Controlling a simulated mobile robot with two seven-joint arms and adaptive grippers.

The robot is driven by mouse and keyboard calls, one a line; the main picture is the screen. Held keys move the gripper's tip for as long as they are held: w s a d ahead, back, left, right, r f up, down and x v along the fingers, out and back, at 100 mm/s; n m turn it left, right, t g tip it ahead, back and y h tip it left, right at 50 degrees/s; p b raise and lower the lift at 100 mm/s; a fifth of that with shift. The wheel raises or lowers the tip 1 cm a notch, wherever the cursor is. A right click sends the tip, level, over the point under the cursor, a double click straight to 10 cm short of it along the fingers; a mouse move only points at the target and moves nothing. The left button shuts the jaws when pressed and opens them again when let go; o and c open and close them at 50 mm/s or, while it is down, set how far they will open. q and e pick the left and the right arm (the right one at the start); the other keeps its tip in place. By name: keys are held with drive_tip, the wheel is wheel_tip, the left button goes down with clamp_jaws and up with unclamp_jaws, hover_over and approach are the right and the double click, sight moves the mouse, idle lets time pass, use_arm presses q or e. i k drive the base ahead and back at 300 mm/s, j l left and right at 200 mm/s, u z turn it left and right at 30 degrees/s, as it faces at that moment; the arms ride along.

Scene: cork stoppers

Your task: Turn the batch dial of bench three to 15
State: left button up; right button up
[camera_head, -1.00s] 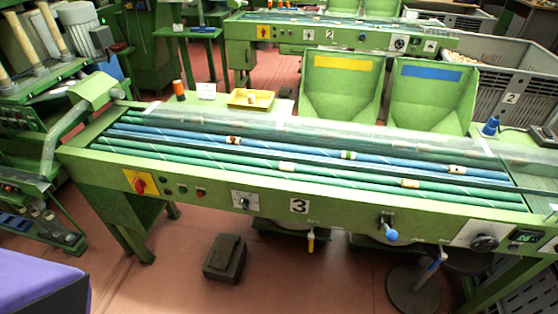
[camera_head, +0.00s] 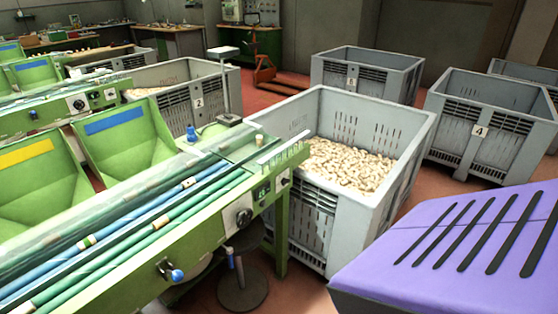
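The green bench (camera_head: 205,247), which carried the number 3 plate in the earlier view, runs from the lower left to the middle. Its black round dial (camera_head: 243,217) sits on a pale plate near the right end of its front face. A small dark display (camera_head: 262,191) is just right of the dial. Its digits are too small to read, and the dial's setting cannot be made out. A blue-knobbed lever (camera_head: 177,275) is on the front face, left of the dial. Neither of my grippers is in view.
A large grey crate (camera_head: 395,180) of pale corks (camera_head: 345,165) stands close behind the bench's right end. More grey crates, one marked 4 (camera_head: 480,130), stand farther right. A round dark stool (camera_head: 243,288) is on the floor below the dial. Another bench (camera_head: 35,118) stands at the left.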

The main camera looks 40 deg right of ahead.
sight(284, 181)
drive_tip(key=z, duration=1.5)
drive_tip(key=i+l+u, duration=0.1)
drive_tip(key=u, duration=0.25)
drive_tip(key=l+u, duration=0.15)
drive_tip(key=u, duration=0.2)
drive_tip(key=i+l+u, duration=0.1)
drive_tip(key=u, duration=0.2)
drive_tip(key=l+u, duration=0.5)
drive_tip(key=l, duration=0.65)
drive_tip(key=l+u, duration=0.2)
drive_tip(key=l, duration=2.05)
drive_tip(key=k+l, duration=0.15)
drive_tip(key=l, duration=1.05)
drive_tip(key=i+u, duration=0.05)
